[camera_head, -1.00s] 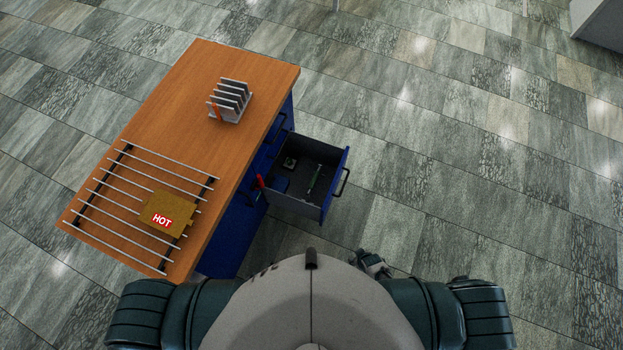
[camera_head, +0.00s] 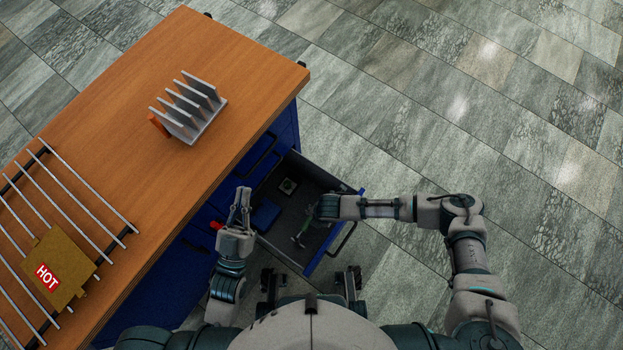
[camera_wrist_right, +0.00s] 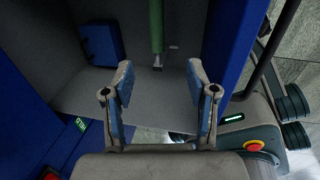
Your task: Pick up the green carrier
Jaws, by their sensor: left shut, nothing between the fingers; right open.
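The green carrier (camera_head: 304,226) is a slim green piece lying in the open drawer (camera_head: 322,262). In the right wrist view its green bar (camera_wrist_right: 156,25) shows at the top, ahead of my right gripper (camera_wrist_right: 160,72), with a small metal end toward the fingers. My right gripper is open and empty, with a gap between it and the bar. In the head view the right arm reaches over the drawer and the right fingers are hard to see. My left gripper (camera_head: 242,196) is shut and empty, beside the drawer's left side.
A blue block (camera_head: 265,213) and a small pale item (camera_head: 288,186) lie in the drawer. On the wooden top (camera_head: 190,60) stand a slotted grey rack (camera_head: 190,110) and a rod grid (camera_head: 100,208) with a brown plate (camera_head: 62,262) labelled HOT. The floor at right is clear.

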